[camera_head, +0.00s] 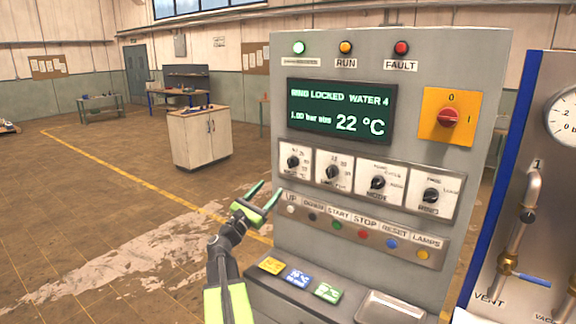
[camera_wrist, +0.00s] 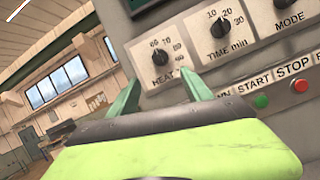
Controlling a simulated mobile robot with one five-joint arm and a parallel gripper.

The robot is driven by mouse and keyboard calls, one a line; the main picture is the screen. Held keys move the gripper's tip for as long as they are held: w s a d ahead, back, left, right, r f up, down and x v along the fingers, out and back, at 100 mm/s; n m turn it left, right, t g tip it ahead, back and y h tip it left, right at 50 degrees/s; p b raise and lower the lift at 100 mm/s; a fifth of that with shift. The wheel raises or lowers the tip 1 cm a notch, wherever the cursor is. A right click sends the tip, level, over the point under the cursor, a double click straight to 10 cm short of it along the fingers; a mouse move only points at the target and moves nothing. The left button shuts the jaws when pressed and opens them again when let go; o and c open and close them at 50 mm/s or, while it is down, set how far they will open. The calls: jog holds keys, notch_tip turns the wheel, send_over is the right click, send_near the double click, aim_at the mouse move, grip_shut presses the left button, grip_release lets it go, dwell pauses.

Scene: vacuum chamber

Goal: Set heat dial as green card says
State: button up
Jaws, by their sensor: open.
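The heat dial (camera_head: 293,162) is a black knob on a white plate, leftmost in the row of dials on the grey panel. It also shows in the wrist view (camera_wrist: 161,57), with the label HEAT below it and numbers around it. The green card (camera_head: 327,292) lies on the ledge below the panel, right of the other cards; its writing is too small to read. My gripper (camera_head: 268,190) is open and empty, below and left of the heat dial. In the wrist view its green fingertips (camera_wrist: 162,78) stand apart below the dial, with no visible grip on it.
A yellow card (camera_head: 271,265) and a blue card (camera_head: 298,278) lie beside the green one. Buttons (camera_head: 363,234) line the panel below the dials. A red switch (camera_head: 449,117) sits at upper right. The display (camera_head: 341,112) reads 22 °C. Open floor lies left.

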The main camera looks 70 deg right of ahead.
aim_at(292, 162)
jog(key=p+x, duration=0.4)
jog(key=x, duration=0.9)
jog(key=shift+a, duration=0.1)
